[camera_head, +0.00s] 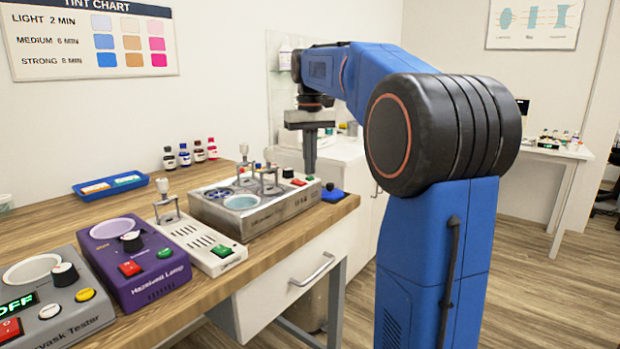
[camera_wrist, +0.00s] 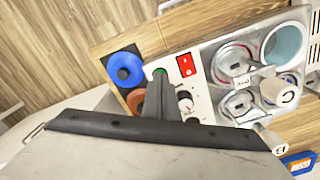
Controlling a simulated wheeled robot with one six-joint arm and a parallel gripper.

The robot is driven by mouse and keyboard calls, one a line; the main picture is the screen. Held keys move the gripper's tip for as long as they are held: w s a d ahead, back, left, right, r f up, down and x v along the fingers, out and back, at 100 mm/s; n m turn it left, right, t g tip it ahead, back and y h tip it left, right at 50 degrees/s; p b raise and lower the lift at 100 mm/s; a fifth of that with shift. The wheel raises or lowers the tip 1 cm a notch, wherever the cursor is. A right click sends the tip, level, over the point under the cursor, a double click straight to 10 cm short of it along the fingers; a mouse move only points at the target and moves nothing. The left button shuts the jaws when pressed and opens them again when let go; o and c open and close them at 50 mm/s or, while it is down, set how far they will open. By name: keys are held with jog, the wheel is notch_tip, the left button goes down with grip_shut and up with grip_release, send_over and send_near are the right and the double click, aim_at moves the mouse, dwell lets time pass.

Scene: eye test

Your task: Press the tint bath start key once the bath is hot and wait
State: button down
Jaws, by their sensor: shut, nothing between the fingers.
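The tint bath (camera_head: 262,222) is a silver box with round wells on the wooden counter; one open well holds pale blue liquid (camera_head: 242,202). Its white control panel at the right end carries a red rocker switch (camera_wrist: 186,65), a dial knob (camera_wrist: 185,102) and a green key (camera_wrist: 160,71). My gripper (camera_head: 310,170) is shut and empty, pointing down over that end of the bath. In the wrist view its fingertips (camera_wrist: 158,78) overlap the lower part of the green key; I cannot tell whether they touch it. I see no temperature reading or lit lamp on the bath.
A white device (camera_head: 205,247), a purple lamp unit (camera_head: 140,270) and a grey tester (camera_head: 60,310) showing OFF stand left of the bath. A blue ring (camera_wrist: 125,69) lies right beside the bath. Several bottles (camera_head: 190,155) and a blue tray (camera_head: 88,193) are behind.

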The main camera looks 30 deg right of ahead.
jog(key=shift+f, duration=0.45)
dwell(0.3)
notch_tip(320, 180, up, 8)
dwell(1.3)
dwell(0.4)
jog(key=s+a+f+t, duration=0.1)
jog(key=s+a+f, duration=0.4)
jog(key=s+f, duration=0.5)
jog(key=s+a+f+n+t, duration=0.1)
jog(key=s+a+f, duration=0.4)
jog(key=s+f, duration=0.5)
jog(key=s+a+f+n+t, duration=0.1)
jog(key=s+a+f, duration=0.4)
jog(key=s+f, duration=0.5)
jog(key=shift+a+f+t, duration=0.4)
jog(key=shift+f+t, duration=0.1)
jog(key=shift+t, duration=0.4)
jog(key=shift+s, duration=0.1)
dwell(1.2)
